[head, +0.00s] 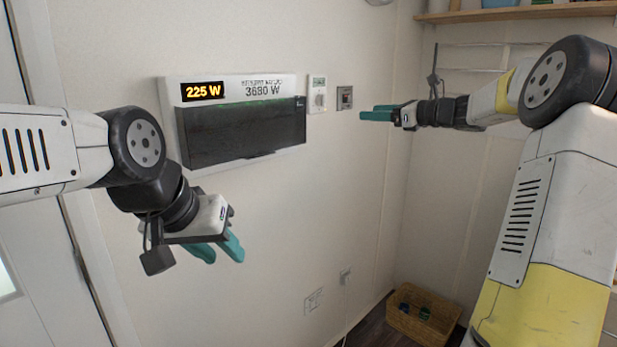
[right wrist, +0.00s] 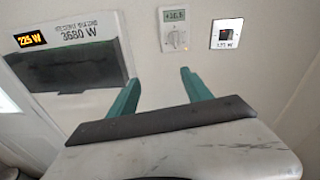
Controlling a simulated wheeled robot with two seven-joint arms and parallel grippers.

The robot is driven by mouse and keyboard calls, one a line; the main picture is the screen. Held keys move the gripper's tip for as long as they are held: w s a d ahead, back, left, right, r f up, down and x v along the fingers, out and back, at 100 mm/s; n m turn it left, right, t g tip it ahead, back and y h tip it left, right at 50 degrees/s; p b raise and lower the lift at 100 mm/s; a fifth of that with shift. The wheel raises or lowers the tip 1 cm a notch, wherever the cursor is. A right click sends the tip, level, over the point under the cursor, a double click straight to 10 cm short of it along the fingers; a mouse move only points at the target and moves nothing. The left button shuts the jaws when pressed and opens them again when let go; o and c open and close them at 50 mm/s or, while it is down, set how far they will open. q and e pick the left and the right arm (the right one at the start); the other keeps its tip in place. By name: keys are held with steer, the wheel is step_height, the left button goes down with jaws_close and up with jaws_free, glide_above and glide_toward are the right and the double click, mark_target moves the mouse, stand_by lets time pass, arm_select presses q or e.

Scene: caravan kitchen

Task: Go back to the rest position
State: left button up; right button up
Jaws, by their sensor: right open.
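My left gripper (head: 222,250) hangs at the left of the head view, its teal fingers pointing down and apart from the wall. There is a gap between its fingers and nothing shows in it. My right gripper (head: 364,114) is stretched out towards the wall, near a small switch plate. In the right wrist view its two teal fingers (right wrist: 160,92) are spread wide with nothing between them. They point at the wall below the thermostat and are not seen touching anything.
A wall panel (head: 240,155) reads 225 W and 3680 W. Right of it are a thermostat (head: 318,94) and a switch plate (head: 345,98) with a dark rocker. A shelf (head: 520,12) is at upper right. A wicker basket (head: 424,318) stands on the floor.

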steer(key=s+a+f+n+g+h, duration=0.25)
steer(key=s+a+n, duration=0.25)
steer(key=s, duration=0.4)
steer(key=s+a+f+n+g+h, duration=0.1)
steer(key=s+a+f+n+g, duration=0.2)
steer(key=s+a+n, duration=0.4)
steer(key=s+d+f+n+h, duration=0.2)
steer(key=s+f+n, duration=0.1)
steer(key=s, duration=0.5)
steer(key=s+d+f+n+h, duration=0.2)
steer(key=s+d+f+n, duration=0.1)
steer(key=s+n, duration=0.3)
steer(key=s+d+f+n+h, duration=0.2)
steer(key=s+f+n, duration=0.2)
steer(key=s, duration=0.7)
steer(key=shift+d+f+n+h, duration=0.25)
steer(key=shift+f+n+h, duration=0.1)
steer(key=shift+f, duration=0.1)
steer(key=shift+w, duration=0.2)
